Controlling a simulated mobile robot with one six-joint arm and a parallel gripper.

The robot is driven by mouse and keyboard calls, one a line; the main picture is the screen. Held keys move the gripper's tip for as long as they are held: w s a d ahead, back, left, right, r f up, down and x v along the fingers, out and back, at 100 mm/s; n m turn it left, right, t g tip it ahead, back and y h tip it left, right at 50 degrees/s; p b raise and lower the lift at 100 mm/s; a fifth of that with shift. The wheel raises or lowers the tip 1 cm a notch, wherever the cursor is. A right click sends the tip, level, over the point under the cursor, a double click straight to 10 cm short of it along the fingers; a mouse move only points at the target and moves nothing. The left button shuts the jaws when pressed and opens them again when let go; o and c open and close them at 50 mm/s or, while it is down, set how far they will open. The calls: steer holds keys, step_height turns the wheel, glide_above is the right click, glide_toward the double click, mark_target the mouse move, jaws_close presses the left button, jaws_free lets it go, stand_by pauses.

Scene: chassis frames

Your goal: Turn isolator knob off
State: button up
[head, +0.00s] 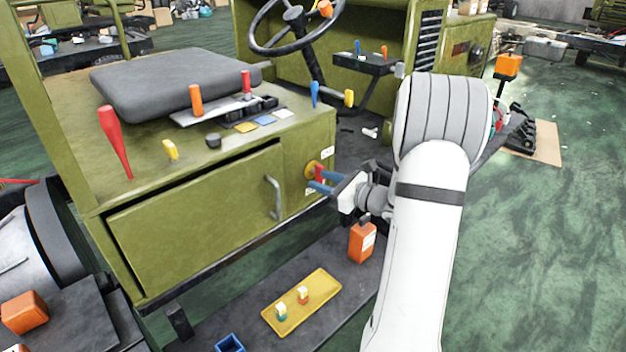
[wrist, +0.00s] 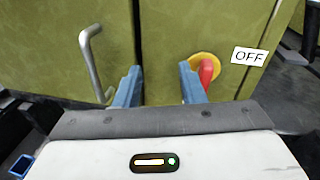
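The isolator knob is a red handle (wrist: 207,72) on a round yellow plate, on the olive front panel. In the wrist view the handle hangs down roughly vertical, partly hidden by my right finger. A white OFF label (wrist: 248,56) is to its right. In the head view the knob's yellow plate (head: 311,170) shows beside my fingers. My gripper (wrist: 159,70) has two blue fingers spread apart with nothing between them. The knob is outside them, just right of the right finger; I cannot tell whether they touch. In the head view my gripper (head: 315,181) is close to the panel.
A grey door handle (head: 273,197) stands out left of the knob, and shows left of my fingers in the wrist view (wrist: 92,65). Below are a yellow tray (head: 290,317) and an orange bottle (head: 362,242). Several coloured levers stand on the panel top.

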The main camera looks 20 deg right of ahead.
mark_target(318, 173)
steer(key=w+d+f+m+t+h, duration=0.2)
steer(key=d+f+m, duration=0.1)
steer(key=d, duration=0.2)
steer(key=x, duration=0.6)
steer(key=shift+w+r, duration=0.2)
steer(key=shift+w, duration=0.1)
